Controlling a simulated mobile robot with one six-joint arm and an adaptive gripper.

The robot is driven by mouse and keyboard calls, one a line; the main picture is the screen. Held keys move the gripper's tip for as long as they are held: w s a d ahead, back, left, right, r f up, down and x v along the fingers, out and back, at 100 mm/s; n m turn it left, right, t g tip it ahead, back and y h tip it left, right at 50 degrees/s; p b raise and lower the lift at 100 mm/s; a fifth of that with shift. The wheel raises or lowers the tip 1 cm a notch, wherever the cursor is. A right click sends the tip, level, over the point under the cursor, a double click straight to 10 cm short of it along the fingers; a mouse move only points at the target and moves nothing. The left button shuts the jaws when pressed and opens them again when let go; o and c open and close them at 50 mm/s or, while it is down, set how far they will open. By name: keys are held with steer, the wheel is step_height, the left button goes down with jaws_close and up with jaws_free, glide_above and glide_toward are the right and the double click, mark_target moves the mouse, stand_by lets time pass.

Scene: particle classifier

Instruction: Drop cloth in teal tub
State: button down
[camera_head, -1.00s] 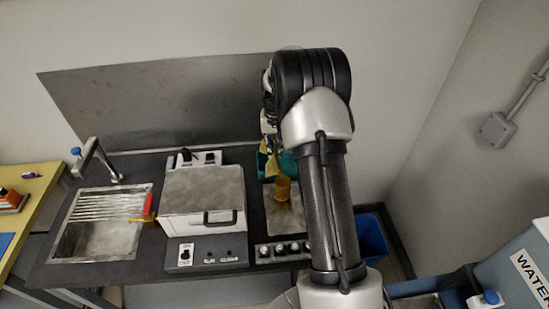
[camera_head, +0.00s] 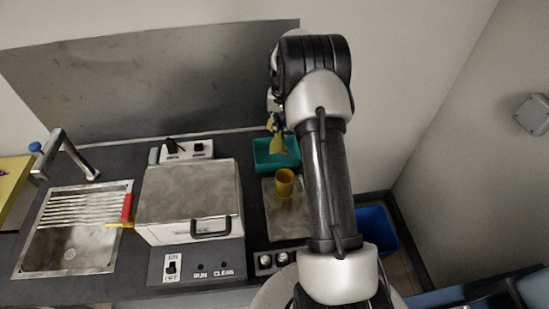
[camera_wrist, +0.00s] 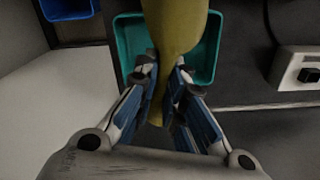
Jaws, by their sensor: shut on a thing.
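A yellow cloth (camera_wrist: 174,25) hangs between the fingers of my gripper (camera_wrist: 166,75) in the wrist view. My gripper is shut on it. In the head view the cloth (camera_head: 278,144) hangs below my gripper (camera_head: 277,122), over or just in front of the teal tub (camera_head: 262,158). The teal tub (camera_wrist: 208,52) lies behind the cloth and fingers in the wrist view, its middle hidden by them. The head view does not show clearly how high the cloth is above the tub.
A yellow cup (camera_head: 285,184) stands on a metal plate (camera_head: 285,222) in front of the tub. A white machine (camera_head: 190,190) with a handle stands left. A sink (camera_head: 75,240) is further left. A blue bin (camera_head: 377,229) is on the floor at right.

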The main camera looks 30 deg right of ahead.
step_height(320, 180, down, 6)
steer(key=b, duration=0.3)
steer(key=shift+r, duration=0.2)
steer(key=c, duration=1.6)
jaws_free()
steer(key=o, duration=0.6)
steer(key=shift+o, duration=0.6)
steer(key=o, duration=0.4)
